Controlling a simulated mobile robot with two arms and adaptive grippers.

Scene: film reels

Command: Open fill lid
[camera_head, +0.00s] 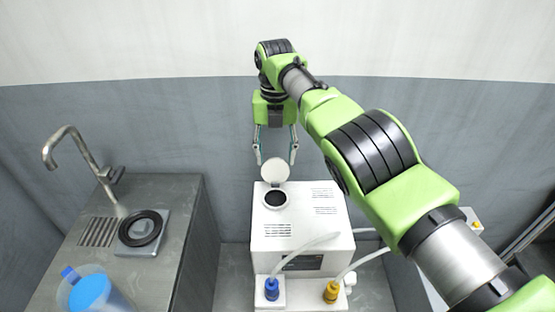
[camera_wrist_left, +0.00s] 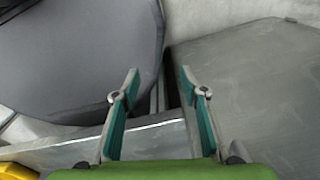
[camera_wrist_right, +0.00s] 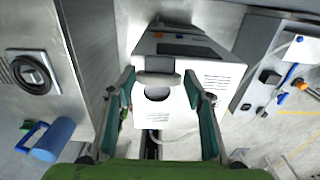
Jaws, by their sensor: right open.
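The white machine (camera_head: 320,225) stands on the floor in the middle of the head view, with a dark round fill opening (camera_head: 275,198) in its top. The round white fill lid (camera_head: 275,170) is tilted up behind the opening. My right gripper (camera_head: 275,157) is open and empty, pointing down just above and behind the lid. In the right wrist view the lid (camera_wrist_right: 158,78) shows between the fingertips, with the opening (camera_wrist_right: 158,93) partly visible beyond it; I cannot tell whether the fingers touch it. My left gripper (camera_wrist_left: 160,77) is open and empty in its wrist view, away from the machine.
A grey counter (camera_head: 185,215) with a faucet (camera_head: 85,155) and a black ring (camera_head: 140,228) stands at the left. A blue jug (camera_head: 90,293) is at the lower left. Blue (camera_head: 271,289) and yellow (camera_head: 331,292) hose fittings sit at the machine's front.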

